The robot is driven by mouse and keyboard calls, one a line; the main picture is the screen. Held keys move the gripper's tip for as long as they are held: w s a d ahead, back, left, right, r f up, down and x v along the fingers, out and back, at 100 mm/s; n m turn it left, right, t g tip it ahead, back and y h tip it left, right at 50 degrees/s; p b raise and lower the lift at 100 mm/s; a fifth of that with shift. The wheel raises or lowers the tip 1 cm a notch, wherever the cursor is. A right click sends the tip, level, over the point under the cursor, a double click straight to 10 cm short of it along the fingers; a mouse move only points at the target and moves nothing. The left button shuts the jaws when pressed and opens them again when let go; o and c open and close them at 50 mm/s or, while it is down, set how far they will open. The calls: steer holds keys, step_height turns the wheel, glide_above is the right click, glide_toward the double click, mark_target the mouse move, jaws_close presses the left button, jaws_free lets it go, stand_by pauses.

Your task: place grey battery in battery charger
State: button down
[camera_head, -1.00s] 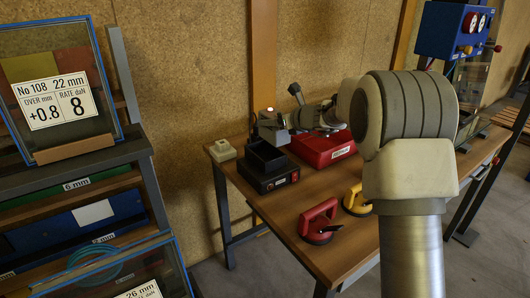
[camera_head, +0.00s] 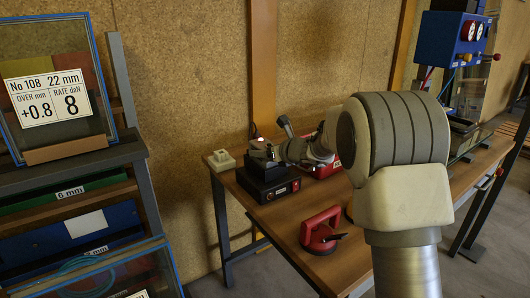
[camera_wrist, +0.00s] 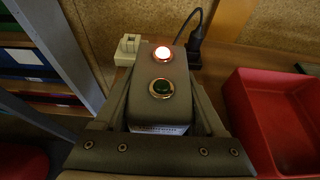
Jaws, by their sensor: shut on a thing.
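The grey battery (camera_wrist: 158,108) fills the middle of the wrist view, with a lit red lamp and a dark green button on its top. My gripper (camera_wrist: 160,92) is shut on it, one finger along each side. In the head view, my gripper (camera_head: 266,152) is over the black battery charger (camera_head: 268,187), which sits at the table's far left corner with a red switch on its front. The battery's lower end and the charger's slot are hidden, so I cannot tell whether the battery is inside the slot.
A red open box (camera_wrist: 290,120) lies right of the charger. A cream block (camera_head: 221,160) stands to its left, and a black plug with a cable (camera_wrist: 195,45) is behind. A red suction handle (camera_head: 321,232) stands on the table in front. A shelf rack (camera_head: 75,190) is on the left.

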jaws_free()
steer(key=shift+r, duration=0.1)
steer(key=p+v, duration=0.2)
steer(key=v, duration=1)
steer(key=s+a+r+n+g, duration=0.1)
steer(key=s+r+n+g, duration=0.1)
steer(key=s+n, duration=0.7)
steer(key=s+a+r+n+g, duration=0.25)
steer(key=s+n, duration=0.45)
steer(key=s, duration=0.4)
steer(key=s+d+f+n+h, duration=0.2)
steer(key=s+d+n+h, duration=0.1)
steer(key=s+d+n, duration=0.3)
steer(key=s+d+f+n+g+h, duration=0.1)
steer(key=s+d+f+n+h, duration=0.1)
steer(key=s+d+n+h, duration=0.2)
steer(key=s+d+n, duration=0.1)
steer(key=s+n, duration=0.2)
steer(key=s, duration=0.3)
steer(key=shift+s+d+f, duration=0.2)
steer(key=shift+s+d, duration=0.15)
steer(key=shift+s, duration=0.05)
